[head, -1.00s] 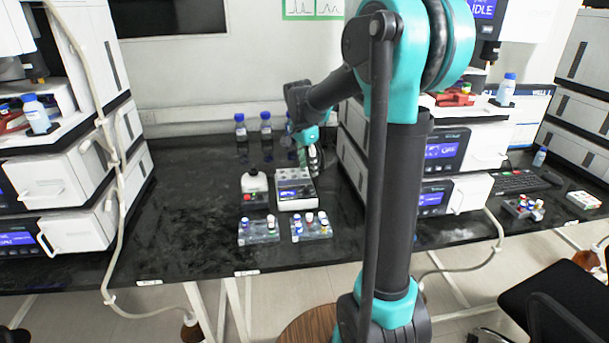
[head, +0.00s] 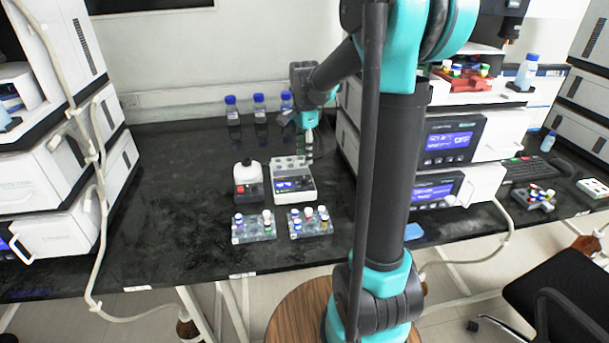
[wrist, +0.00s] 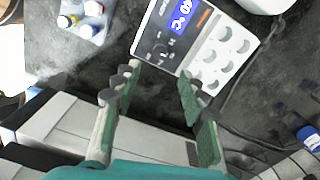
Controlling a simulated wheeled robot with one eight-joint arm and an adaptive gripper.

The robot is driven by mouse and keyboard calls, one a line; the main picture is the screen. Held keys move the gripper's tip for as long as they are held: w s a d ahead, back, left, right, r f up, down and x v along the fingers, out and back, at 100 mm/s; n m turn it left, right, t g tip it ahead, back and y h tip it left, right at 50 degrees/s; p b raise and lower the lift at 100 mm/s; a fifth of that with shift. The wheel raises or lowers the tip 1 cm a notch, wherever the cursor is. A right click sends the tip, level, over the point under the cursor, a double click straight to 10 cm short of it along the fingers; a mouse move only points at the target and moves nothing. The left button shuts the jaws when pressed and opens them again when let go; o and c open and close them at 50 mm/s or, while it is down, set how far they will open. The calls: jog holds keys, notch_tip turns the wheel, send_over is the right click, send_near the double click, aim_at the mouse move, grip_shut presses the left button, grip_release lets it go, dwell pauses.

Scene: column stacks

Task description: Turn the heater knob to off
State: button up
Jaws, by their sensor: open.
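The heater (head: 308,196) is a white block with a blue display and a grid of round wells, on the black bench. In the wrist view the heater (wrist: 211,38) is at the top, its display reading about 40 °C. A small dark round knob (wrist: 160,49) is on its panel near the lower left edge; its exact setting is too small to read. My gripper (head: 308,143) is behind the heater in the head view.
A small device with a white top (head: 248,170) stands left of the heater. Two clear vial racks (head: 254,228) (head: 311,222) sit in front. Blue-capped bottles (head: 259,108) stand behind. White instruments (head: 455,140) are at the right.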

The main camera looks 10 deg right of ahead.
aim_at(305, 178)
notch_tip(305, 178, down, 9)
jog(key=shift+f, duration=0.1)
dwell(0.3)
grip_shut()
